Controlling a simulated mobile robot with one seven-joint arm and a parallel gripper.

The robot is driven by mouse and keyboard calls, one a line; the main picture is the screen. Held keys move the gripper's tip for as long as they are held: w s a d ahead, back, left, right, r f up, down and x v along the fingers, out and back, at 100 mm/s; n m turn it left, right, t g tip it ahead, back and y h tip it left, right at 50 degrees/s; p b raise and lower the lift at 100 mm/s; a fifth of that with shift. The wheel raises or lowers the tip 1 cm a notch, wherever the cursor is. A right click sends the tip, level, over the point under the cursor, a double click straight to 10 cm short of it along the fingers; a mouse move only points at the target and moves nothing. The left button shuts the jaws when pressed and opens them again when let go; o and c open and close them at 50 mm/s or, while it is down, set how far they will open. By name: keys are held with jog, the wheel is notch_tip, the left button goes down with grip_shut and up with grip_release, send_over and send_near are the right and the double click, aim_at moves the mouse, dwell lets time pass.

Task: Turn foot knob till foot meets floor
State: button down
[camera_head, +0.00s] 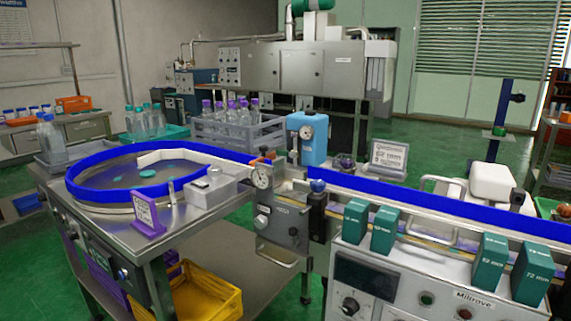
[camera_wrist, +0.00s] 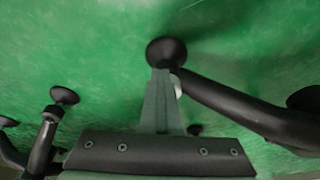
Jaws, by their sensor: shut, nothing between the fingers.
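In the wrist view my gripper (camera_wrist: 160,74) points down toward the green floor, its grey fingers together with nothing held between them. A black round foot or knob (camera_wrist: 166,51) shows just beyond the fingertips. I cannot tell whether the fingertips touch it, or which part turns. A small pale piece (camera_wrist: 177,86) shows beside the fingers, partly hidden by them. A thick black tube (camera_wrist: 235,105) runs from there to the lower right. Whether the foot touches the floor cannot be told. My gripper is not visible in the head view.
Another round black foot (camera_wrist: 65,96) and black tube (camera_wrist: 44,140) stand at left in the wrist view. The head view shows a conveyor with blue rails (camera_head: 400,207), a steel table (camera_head: 160,235), a yellow crate (camera_head: 205,292) below it, and open green floor (camera_head: 440,150) behind.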

jog(key=shift+w, duration=0.2)
jog(key=shift+w+a, duration=0.4)
jog(key=shift+w, duration=0.4)
jog(key=shift+w+d, duration=0.1)
jog(key=shift+w, duration=0.2)
jog(key=shift+a, duration=0.2)
notch_tip(320, 180, up, 6)
jog(key=p, duration=0.4)
jog(key=shift+s+a+p, duration=0.15)
jog(key=shift+a+p, duration=0.2)
jog(key=shift+a, duration=0.05)
